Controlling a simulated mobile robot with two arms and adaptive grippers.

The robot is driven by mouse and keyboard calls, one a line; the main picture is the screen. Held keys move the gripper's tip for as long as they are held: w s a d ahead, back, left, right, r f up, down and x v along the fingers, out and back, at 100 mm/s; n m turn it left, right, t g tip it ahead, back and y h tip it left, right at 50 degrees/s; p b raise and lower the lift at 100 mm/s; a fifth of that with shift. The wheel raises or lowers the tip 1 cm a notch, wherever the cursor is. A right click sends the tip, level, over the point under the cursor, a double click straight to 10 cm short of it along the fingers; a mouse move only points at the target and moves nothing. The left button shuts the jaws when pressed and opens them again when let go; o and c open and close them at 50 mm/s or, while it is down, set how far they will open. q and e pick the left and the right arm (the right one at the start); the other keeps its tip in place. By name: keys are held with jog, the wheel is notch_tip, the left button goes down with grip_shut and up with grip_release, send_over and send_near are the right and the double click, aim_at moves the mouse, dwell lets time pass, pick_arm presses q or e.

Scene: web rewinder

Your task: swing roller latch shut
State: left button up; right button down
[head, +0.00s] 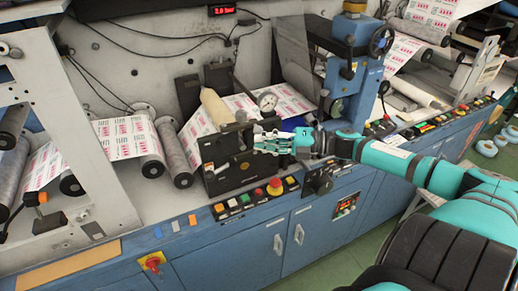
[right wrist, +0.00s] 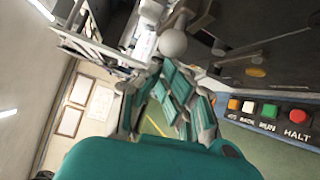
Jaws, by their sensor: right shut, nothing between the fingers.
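The black roller bracket (head: 228,170) stands on the front of the machine, with a beige roller (head: 215,106) above and behind it. My right gripper (head: 258,141) reaches in from the right, its fingers shut and empty at the bracket's right side. In the right wrist view the closed fingers (right wrist: 172,88) point at a pale round knob (right wrist: 173,43) just beyond their tips. I cannot tell whether they touch it. The latch's arm is not clearly visible behind my gripper in the head view. My left gripper is not in view.
Below are coloured push buttons and a red knob (head: 275,186) on the blue cabinet (head: 230,252). Printed web and rollers (head: 125,138) lie to the left.

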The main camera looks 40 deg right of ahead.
jog(key=shift+w+d+r+b, duration=0.15)
jog(key=shift+w+d+b, duration=0.3)
jog(key=shift+d, duration=0.45)
jog(key=shift+w+d+r, duration=0.1)
jog(key=shift+w+r, duration=0.05)
